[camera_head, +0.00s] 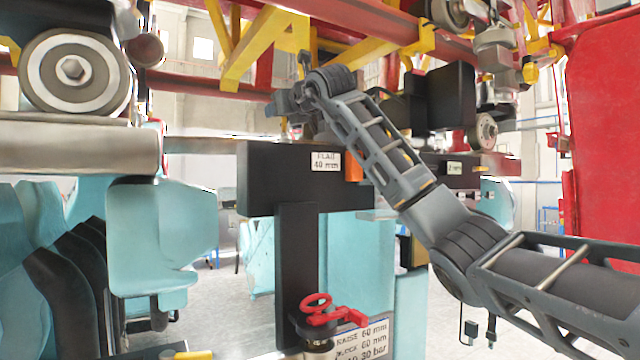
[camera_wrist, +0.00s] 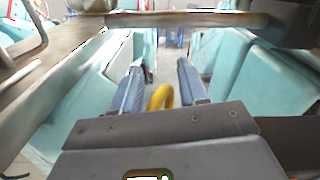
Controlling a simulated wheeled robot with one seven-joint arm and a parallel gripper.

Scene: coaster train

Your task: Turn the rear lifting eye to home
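In the wrist view a yellow ring (camera_wrist: 161,97), which looks like the lifting eye, shows between the two fingers of my gripper (camera_wrist: 160,85). The fingers stand apart, one on each side of the ring, with a gap visible on both sides. The lower part of the ring is hidden behind the gripper body, so its exact angle cannot be told. In the head view my gripper (camera_head: 283,108) is at the far end of my arm, above the black post, small and partly hidden.
A black T-shaped post (camera_head: 296,240) carries a "40 mm" label (camera_head: 326,161). A red handle (camera_head: 330,311) sits low in front. Teal seats (camera_head: 160,235) and a large wheel (camera_head: 74,72) are at left. Red and yellow beams (camera_head: 262,45) run overhead; a red panel (camera_head: 605,150) stands right.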

